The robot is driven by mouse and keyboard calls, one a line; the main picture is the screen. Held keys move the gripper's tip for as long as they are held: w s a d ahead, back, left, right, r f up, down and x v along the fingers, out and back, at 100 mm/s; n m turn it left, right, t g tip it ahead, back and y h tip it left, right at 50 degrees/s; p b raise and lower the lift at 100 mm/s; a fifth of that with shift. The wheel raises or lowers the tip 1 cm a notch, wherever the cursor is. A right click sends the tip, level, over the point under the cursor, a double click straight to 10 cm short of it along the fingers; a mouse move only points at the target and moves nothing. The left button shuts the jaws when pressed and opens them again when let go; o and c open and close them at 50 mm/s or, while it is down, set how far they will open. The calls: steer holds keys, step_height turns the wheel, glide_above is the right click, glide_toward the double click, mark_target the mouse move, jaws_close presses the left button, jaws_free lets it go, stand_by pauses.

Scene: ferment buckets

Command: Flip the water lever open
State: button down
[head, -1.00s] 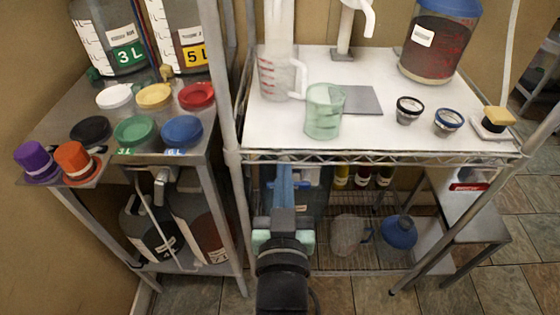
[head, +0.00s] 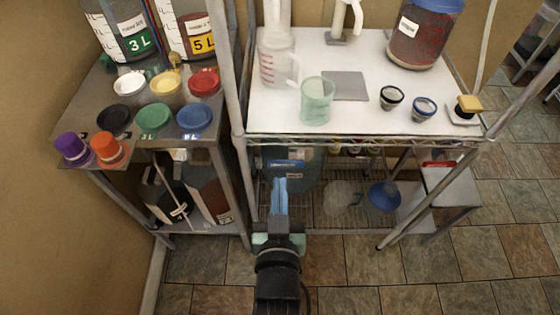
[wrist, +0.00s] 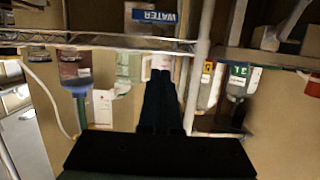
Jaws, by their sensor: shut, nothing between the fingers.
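A container with a blue label (head: 290,164) stands on the lower shelf under the white table, behind my gripper in the head view. In the wrist view, a container with a blue WATER label (wrist: 152,16) is at the top, beyond my fingers. I cannot make out the water lever in either view. My gripper (head: 280,184) has its blue-looking fingers together, pointing at the lower shelf, with nothing held. In the wrist view my dark fingers (wrist: 162,74) are side by side below the label; I see no contact with the container.
The white table (head: 365,115) holds a green cup (head: 316,100), a measuring jug (head: 276,65) and small cups. Its metal front edge is above my fingertips. A left rack (head: 75,118) carries coloured lids and jugs. A blue funnel-like item (head: 384,197) is right on the lower shelf. Tiled floor is open in front.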

glide_above(280, 165)
steer(key=v, duration=0.2)
step_height(280, 165, down, 3)
steer(key=shift+s+r, duration=0.1)
step_height(280, 165, down, 3)
steer(key=shift+r, duration=0.15)
steer(key=shift+f, duration=0.7)
